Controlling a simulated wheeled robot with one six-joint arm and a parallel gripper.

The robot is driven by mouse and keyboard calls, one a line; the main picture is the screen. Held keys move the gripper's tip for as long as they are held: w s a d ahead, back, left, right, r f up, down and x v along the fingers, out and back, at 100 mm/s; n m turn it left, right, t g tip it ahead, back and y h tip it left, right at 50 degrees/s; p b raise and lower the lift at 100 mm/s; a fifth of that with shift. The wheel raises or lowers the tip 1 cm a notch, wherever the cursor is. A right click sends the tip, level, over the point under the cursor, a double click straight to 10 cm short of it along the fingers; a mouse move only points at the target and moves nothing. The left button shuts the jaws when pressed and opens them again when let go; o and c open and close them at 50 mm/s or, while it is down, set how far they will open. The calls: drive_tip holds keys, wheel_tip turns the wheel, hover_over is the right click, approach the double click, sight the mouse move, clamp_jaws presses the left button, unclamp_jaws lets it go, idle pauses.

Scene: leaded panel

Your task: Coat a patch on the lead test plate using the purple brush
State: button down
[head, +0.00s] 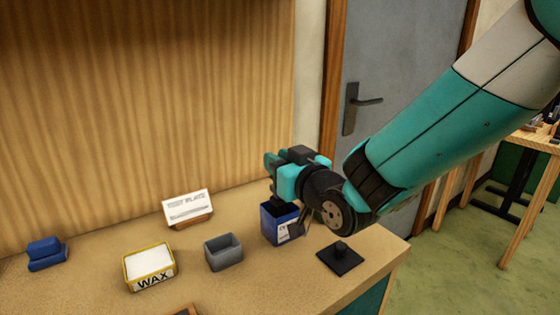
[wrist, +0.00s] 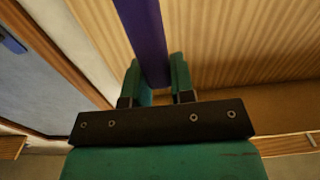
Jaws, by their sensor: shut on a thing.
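My gripper (head: 276,170) is above the dark blue tin (head: 270,229), near the right end of the bench. In the wrist view my gripper's green fingers are shut on the purple brush (wrist: 143,30), whose straight purple shaft runs between them and out of the top of the picture. The brush's bristles are out of that view, and I cannot make out the brush in the head view. A white card (head: 187,206) reading "TEST PLATE" stands at the back of the bench. I cannot clearly identify the lead test plate itself.
A yellow-edged WAX box (head: 150,282), an open grey container (head: 223,252) and a blue block-like object (head: 47,254) stand on the bench (head: 100,245). A brown object is cut off at the bottom.

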drive_tip(key=shift+r+p, duration=1.85)
drive_tip(key=shift+r, duration=1.55)
